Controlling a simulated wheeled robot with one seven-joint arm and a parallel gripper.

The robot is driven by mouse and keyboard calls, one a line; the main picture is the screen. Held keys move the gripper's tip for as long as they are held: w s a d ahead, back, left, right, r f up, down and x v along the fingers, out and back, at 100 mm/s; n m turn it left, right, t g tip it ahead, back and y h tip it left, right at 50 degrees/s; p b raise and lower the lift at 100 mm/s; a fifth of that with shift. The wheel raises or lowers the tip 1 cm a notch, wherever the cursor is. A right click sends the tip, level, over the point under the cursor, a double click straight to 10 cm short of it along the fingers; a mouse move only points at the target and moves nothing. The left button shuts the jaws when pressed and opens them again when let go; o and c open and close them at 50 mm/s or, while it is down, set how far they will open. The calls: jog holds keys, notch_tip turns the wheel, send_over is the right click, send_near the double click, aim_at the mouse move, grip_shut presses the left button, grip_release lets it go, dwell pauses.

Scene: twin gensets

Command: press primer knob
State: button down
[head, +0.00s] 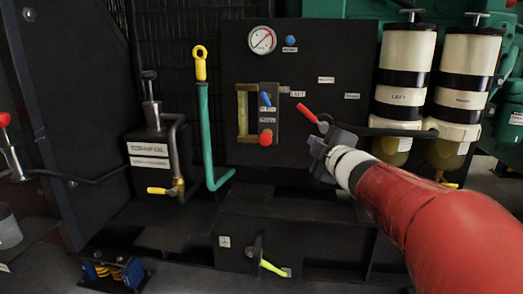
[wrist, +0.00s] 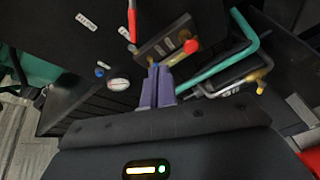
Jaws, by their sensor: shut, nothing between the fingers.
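A dark panel (head: 345,60) carries several controls. A red round knob (head: 266,138) sticks out from the bottom of a small plate; it also shows in the wrist view (wrist: 192,46). A blue round knob (head: 290,40) sits beside the gauge, also in the wrist view (wrist: 99,72). The labels are too small to read, so I cannot tell which is the primer knob. My gripper (head: 316,147) is right of the red knob in the head view, apart from it. Its fingers (wrist: 157,68) are together and empty, below and left of the red knob in the wrist view.
A red lever (head: 310,113) stands just above my gripper. A blue lever (head: 265,99) is above the red knob. A gauge (head: 262,40) is higher up. Two white-and-black canisters (head: 405,55) stand right. A green pipe (head: 206,130) and a black pump (head: 152,115) are left.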

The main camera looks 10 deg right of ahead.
jog(key=w+a+f+n+g+y, duration=0.1)
jog(key=n+y, duration=0.1)
jog(key=n, duration=0.1)
jog(key=f+n+g+y+b, duration=0.1)
jog(key=f+n+y, duration=0.1)
jog(key=n+y, duration=0.1)
jog(key=w+a+f+n+g+y, duration=0.1)
jog(key=n+y, duration=0.2)
jog(key=shift+w+a+f+n, duration=0.25)
jog(key=shift+w+a+n, duration=0.05)
jog(key=shift+w, duration=0.05)
send_near(261, 140)
jog(key=w+a, duration=0.3)
jog(key=shift+w, duration=0.75)
